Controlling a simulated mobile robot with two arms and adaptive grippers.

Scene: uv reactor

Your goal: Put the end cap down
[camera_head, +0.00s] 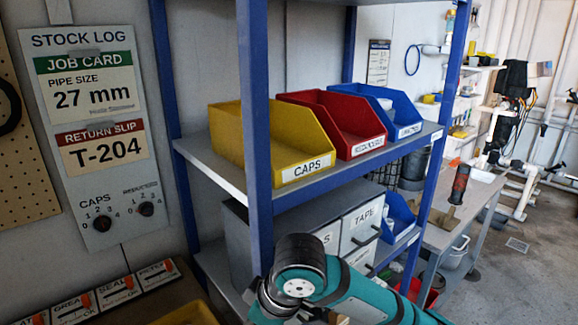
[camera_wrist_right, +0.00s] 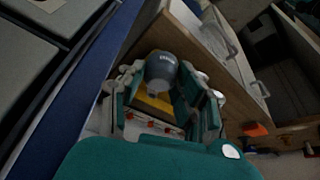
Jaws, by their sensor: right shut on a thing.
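A dark grey rounded piece, which looks like the end cap (camera_wrist_right: 161,68), sits between the fingers of my right gripper (camera_wrist_right: 163,85) in the right wrist view. The gripper is shut on it. Something yellow shows just behind and below the piece; I cannot tell what it is or whether the piece touches it. In the head view my right arm crosses the bottom centre in front of the shelf; its gripper and the cap are hidden there. A yellow bin labelled CAPS (camera_head: 302,171) stands on the upper shelf. My left gripper is in no view.
A red bin (camera_head: 366,147) and a blue bin (camera_head: 409,131) stand beside the CAPS bin on the blue-posted shelf (camera_head: 225,182). Labelled drawers (camera_head: 361,215) sit below. The Stock Log panel (camera_head: 92,130) hangs at left. A workbench (camera_head: 478,195) stands at right.

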